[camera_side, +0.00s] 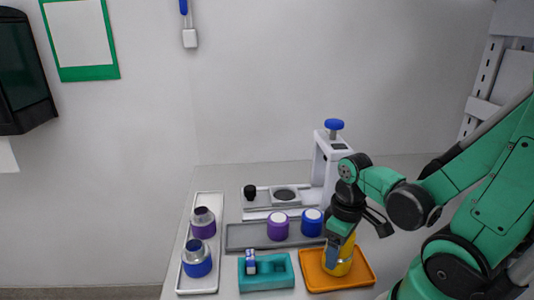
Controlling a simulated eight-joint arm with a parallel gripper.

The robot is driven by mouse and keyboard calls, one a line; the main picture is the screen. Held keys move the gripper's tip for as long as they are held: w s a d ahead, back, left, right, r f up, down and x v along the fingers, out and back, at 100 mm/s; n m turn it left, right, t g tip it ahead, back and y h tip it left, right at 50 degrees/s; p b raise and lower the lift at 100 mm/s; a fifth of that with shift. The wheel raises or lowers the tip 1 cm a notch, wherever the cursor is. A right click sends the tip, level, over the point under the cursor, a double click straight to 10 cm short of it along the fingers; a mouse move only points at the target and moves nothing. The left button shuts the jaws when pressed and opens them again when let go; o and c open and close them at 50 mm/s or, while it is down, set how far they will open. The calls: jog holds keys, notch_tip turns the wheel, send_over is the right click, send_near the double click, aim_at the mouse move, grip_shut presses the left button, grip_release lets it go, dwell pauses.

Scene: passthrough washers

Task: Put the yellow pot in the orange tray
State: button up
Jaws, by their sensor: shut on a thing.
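The yellow pot (345,262) stands in or just over the orange tray (312,273); I cannot tell whether its base touches the tray. My gripper (338,250) reaches down from above and is shut on the yellow pot. The fingers hide part of the pot's left side and top. The orange tray lies at the right front of the table, and its rim shows around the pot.
A teal block (268,279) sits left of the orange tray. A grey tray (240,237) behind holds a purple pot (278,229) and a blue pot (312,225). A white tray (206,273) with two metal-topped pots is at left. A white press (325,165) stands behind.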

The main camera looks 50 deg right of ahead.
jog(key=shift+f, duration=0.2)
jog(key=o, duration=1.5)
jog(key=shift+r, duration=0.15)
notch_tip(320, 180, up, 12)
jog(key=shift+f, duration=0.2)
jog(key=shift+w+a, duration=0.1)
jog(key=shift+w, duration=0.2)
jog(key=w+a+t, duration=0.2)
jog(key=w, duration=0.1)
jog(key=w+a+t, duration=0.2)
jog(key=w, duration=0.1)
jog(key=w+a+f+t, duration=0.1)
jog(key=w+a+t, duration=0.1)
jog(key=w+t, duration=0.1)
jog(key=shift+w+a+f, duration=0.1)
jog(key=shift+w+a, duration=0.1)
jog(key=shift+a, duration=0.05)
